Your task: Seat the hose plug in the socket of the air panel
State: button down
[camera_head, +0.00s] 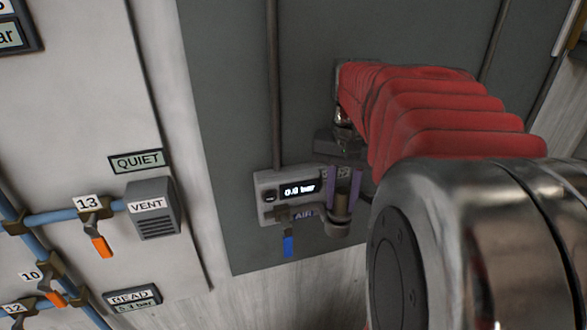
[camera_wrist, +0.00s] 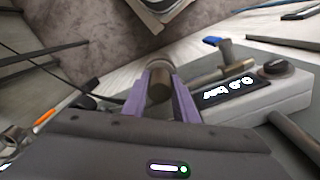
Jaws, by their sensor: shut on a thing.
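The air panel (camera_head: 266,205) is a small pale box on the dark grey board, with a lit display reading 0.0 bar, an AIR label and a blue-handled valve (camera_head: 288,245). My gripper (camera_head: 342,195) is at the panel's right side, its purple fingers pointing down in the head view. In the wrist view its fingers (camera_wrist: 160,100) are shut on a dull brownish cylinder, the hose plug (camera_wrist: 158,88). A grey rounded fitting (camera_head: 333,229) sits just below the fingertips. I cannot tell whether the plug touches it or is in the socket; the socket's opening is hidden.
A vertical pipe (camera_head: 273,90) runs down to the panel's top. At left are a VENT box (camera_head: 152,210) and blue pipes with orange-handled valves (camera_head: 102,246). My arm covers much of the right side. A dark thin cable (camera_wrist: 65,78) crosses at left in the wrist view.

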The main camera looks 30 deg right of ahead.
jog(key=shift+f, duration=0.4)
dwell(0.4)
jog(key=c, duration=1.3)
grip_release()
jog(key=shift+c, duration=0.2)
jog(key=shift+r, duration=0.1)
notch_tip(320, 180, up, 6)
jog(key=shift+w+r, duration=0.1)
jog(key=shift+w, duration=0.05)
jog(key=shift+r, duration=0.8)
jog(key=shift+a, duration=0.15)
